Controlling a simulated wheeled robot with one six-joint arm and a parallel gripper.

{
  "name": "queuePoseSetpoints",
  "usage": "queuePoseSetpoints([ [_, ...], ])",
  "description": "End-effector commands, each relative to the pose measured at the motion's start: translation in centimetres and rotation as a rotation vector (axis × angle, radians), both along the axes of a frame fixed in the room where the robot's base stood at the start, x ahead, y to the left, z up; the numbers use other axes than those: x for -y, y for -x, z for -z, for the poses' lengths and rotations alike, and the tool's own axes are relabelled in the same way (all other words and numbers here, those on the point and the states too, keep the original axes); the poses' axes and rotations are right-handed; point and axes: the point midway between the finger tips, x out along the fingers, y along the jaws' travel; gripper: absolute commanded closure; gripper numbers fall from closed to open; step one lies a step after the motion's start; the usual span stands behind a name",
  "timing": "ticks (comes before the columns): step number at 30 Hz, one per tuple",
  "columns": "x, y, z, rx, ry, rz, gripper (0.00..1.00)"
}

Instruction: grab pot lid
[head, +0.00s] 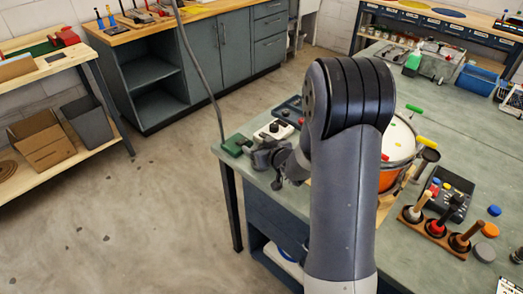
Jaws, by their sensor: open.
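I cannot pick out a pot lid for certain. A round orange drum or pot (393,179) with a pale, flat top (400,140) stands on the green bench, partly hidden behind my arm. I cannot tell whether that top is a lid. My gripper (268,158) is open, near the bench's left corner, left of the orange vessel and apart from it. It is small in view and partly covered by my arm, and nothing shows clearly between its fingers.
A white box with black knobs (273,131) and a green item (237,146) lie close to my gripper. A wooden rack of plungers or mallets (436,231) and a dark keypad device (448,194) stand at right. Clear bench top (440,105) lies behind the vessel.

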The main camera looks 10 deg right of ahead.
Motion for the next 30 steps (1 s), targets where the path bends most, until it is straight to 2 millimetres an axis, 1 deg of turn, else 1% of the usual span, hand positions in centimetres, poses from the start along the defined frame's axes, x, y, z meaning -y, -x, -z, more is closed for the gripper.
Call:
queuePoseSetpoints([
  [1, -0.14, -0.45, 0.27, -0.002, 0.001, 0.000, 0.29],
  [4, -0.26, -0.97, 0.46, 0.000, 0.000, 0.000, 0.29],
  [11, -0.28, -1.06, 0.53, 0.000, 0.000, 0.001, 0.29],
  [30, -0.26, -0.88, 0.81, -0.008, 0.002, 0.001, 0.80],
])
